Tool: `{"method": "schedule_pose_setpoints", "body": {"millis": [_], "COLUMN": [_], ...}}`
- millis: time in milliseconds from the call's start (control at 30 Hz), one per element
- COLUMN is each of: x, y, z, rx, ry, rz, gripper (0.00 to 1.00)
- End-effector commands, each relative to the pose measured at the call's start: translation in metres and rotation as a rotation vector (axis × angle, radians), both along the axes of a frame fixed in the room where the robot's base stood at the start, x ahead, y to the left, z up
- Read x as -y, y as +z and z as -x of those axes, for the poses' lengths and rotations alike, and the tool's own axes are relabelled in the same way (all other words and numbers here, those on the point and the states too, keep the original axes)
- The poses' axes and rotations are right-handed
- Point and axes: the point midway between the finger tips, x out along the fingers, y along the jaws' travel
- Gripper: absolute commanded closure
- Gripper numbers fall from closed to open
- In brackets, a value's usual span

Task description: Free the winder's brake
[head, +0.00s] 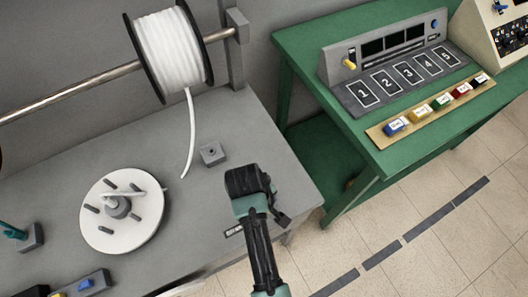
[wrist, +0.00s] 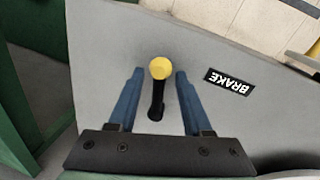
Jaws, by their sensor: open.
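The brake lever (wrist: 157,98) is black with a round yellow knob and stands on the grey bench top in the wrist view. A black BRAKE label (wrist: 230,82) lies to its right. My gripper (wrist: 159,78) is open, with one blue finger on each side of the lever and a visible gap on both sides. In the head view my gripper (head: 256,182) is over the bench's right end and hides the lever. The winder's white disc (head: 97,229), with several dark pegs, lies on the bench to the left.
A spool of white cord (head: 170,50) hangs on a metal bar, its loose end dangling over the grey bench (head: 245,120). A small grey block (head: 212,153) is near my gripper. The green table (head: 300,40) at right holds a numbered panel (head: 385,60) and several coloured blocks.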

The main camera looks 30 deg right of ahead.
Motion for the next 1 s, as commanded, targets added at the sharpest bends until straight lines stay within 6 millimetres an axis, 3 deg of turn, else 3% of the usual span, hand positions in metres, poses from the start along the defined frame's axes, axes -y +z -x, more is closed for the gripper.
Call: {"method": "schedule_pose_setpoints", "body": {"millis": [200, 500, 1000], "x": [0.0004, 0.0002, 0.0000], "y": [0.0000, 0.0002, 0.0004], "z": [-0.0003, -0.0004, -0.0004], "rx": [0.001, 0.001, 0.001], "ry": [-0.001, 0.000, 0.000], "rz": [0.000, 0.001, 0.000], "gripper": [0.50, 1.00, 1.00]}}
